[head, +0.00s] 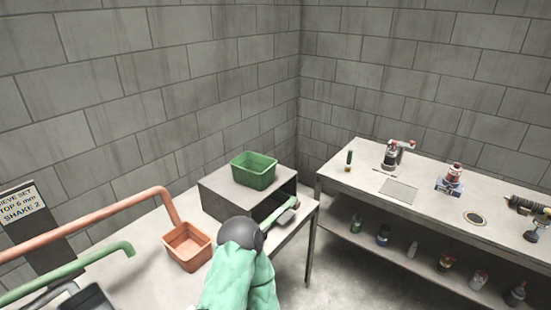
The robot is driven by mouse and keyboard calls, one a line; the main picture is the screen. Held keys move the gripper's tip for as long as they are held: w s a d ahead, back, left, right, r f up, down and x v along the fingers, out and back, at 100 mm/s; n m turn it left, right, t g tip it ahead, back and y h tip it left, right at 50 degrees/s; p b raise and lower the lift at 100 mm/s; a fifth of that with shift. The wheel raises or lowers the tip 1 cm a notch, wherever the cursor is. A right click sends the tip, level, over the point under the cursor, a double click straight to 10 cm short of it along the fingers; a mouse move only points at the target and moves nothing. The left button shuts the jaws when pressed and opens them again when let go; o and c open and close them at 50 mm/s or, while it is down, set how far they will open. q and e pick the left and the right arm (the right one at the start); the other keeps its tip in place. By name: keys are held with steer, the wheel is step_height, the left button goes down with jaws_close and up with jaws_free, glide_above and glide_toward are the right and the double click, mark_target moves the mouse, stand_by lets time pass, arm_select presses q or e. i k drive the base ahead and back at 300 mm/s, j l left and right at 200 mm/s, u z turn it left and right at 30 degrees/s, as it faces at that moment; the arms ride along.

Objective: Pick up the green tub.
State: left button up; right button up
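The green tub (254,170) is a rectangular, open-topped container. It sits upright on top of a grey box (218,193) at the back of the left table, near the wall corner. Its near side and much of its inside show, and nothing is touching it from above.
An orange tub (187,246) stands on the left table near an orange pipe (120,207). A green pipe (70,266) is at left. A bench (400,192) at right holds several items.

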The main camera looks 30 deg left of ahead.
mark_target(253, 170)
steer(key=i, duration=1.95)
steer(key=i+u, duration=0.1)
steer(key=u, duration=0.3)
steer(key=i+u, duration=0.15)
steer(key=u, duration=0.3)
steer(key=i+l+u, duration=0.1)
steer(key=u, duration=0.3)
steer(key=i+l+u, duration=0.1)
steer(key=u, duration=0.35)
